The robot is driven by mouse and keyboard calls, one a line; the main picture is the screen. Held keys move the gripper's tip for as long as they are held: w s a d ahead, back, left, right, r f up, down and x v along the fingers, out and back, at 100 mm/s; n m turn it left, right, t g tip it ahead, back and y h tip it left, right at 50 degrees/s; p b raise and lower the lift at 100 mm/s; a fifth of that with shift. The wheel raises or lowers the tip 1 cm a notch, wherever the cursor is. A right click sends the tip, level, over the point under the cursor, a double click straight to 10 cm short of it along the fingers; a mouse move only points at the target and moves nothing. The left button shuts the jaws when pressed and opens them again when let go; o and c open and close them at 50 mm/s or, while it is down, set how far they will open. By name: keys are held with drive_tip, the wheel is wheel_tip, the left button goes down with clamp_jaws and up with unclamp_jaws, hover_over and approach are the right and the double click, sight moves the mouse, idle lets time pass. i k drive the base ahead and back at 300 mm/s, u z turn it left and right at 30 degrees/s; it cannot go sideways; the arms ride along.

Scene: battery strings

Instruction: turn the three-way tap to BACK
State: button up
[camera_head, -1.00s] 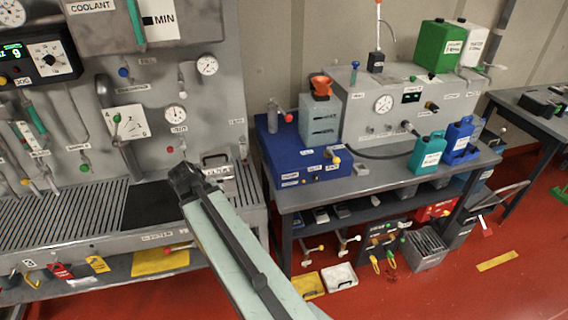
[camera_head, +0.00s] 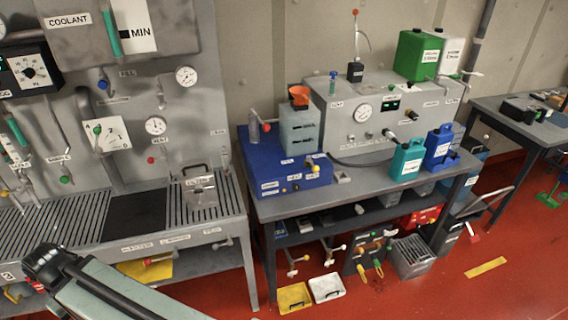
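A white marked plate with a green-knobbed lever (camera_head: 98,130) is on the grey wall panel at left. It may be the three-way tap, but its lettering is too small to read, so I cannot tell its setting. My arm reaches in from the bottom edge, and its dark end (camera_head: 48,268) is at the lower left, in front of the bench. It is well below the plate in the picture and apart from it. No fingers can be made out, so I cannot tell whether my gripper is open or shut.
A slatted grey bench (camera_head: 52,222) runs below the panel, with a clear box (camera_head: 200,188) on it. A second table carries a blue unit (camera_head: 285,178), a gauge console and coloured canisters. Trays lie on the red floor below. Open floor (camera_head: 410,300) is at the right.

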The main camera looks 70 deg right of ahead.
sight(315, 168)
drive_tip(key=u, duration=1.1)
drive_tip(key=i, duration=1.35)
drive_tip(key=z, duration=4.35)
drive_tip(key=i, duration=1.05)
drive_tip(key=u, duration=0.05)
